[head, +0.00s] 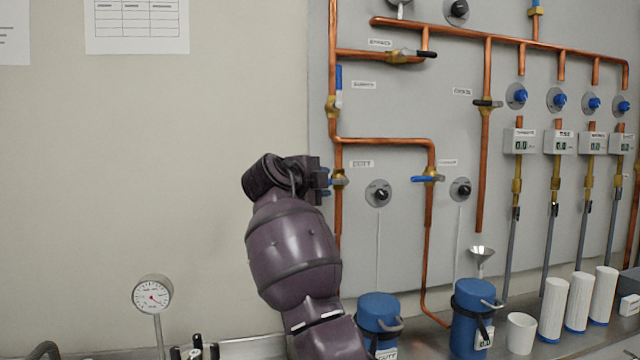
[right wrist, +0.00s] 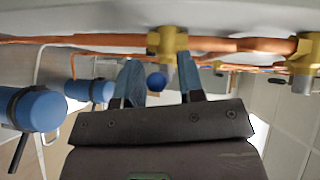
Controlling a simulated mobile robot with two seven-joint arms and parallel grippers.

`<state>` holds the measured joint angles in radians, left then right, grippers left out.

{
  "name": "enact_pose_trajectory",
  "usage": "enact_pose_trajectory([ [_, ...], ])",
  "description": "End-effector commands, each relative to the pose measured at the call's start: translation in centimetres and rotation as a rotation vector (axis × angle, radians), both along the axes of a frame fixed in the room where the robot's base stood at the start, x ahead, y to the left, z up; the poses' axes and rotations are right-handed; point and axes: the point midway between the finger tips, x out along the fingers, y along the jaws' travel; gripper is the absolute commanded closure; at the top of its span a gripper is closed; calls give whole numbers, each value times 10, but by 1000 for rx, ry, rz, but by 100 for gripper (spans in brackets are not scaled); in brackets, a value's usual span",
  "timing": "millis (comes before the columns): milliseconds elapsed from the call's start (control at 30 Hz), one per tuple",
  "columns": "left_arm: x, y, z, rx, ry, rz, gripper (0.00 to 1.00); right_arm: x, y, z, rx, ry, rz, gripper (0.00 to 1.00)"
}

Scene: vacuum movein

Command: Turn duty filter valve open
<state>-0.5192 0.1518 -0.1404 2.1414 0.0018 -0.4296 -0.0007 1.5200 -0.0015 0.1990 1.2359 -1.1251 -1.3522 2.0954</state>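The duty filter valve (head: 339,178) is a brass body on the left vertical copper pipe, just left of the label DUTY (head: 362,164). The right wrist view shows its brass body (right wrist: 168,42) beyond my fingertips. My right gripper (head: 323,181) is at the valve's left side in the head view. In the right wrist view its two fingers (right wrist: 158,70) stand apart, with the round blue end of the handle (right wrist: 156,82) between them. A gap shows on the right side of the handle; contact on the left is unclear. The handle's angle is mostly hidden. My left gripper is not in view.
Another blue-handled valve (head: 428,178) is to the right, and one with an upright blue handle (head: 338,85) is above. Black knobs (head: 379,193) sit on the panel. Blue canisters (head: 378,312) stand below.

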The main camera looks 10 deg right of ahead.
Motion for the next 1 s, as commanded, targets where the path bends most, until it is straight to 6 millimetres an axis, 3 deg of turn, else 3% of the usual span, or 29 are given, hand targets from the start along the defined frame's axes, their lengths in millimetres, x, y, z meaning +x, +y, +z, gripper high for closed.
enact_pose_trajectory([
  [33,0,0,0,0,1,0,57,0,0,0,0,0,0,73],
  [200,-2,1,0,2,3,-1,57,0,0,0,0,0,0,99],
  [233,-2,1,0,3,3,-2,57,0,0,0,0,0,0,100],
  [667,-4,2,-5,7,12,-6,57,0,0,-4,-35,1,0,100],
  [1000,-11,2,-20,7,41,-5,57,2,-2,-21,-245,6,0,100],
])
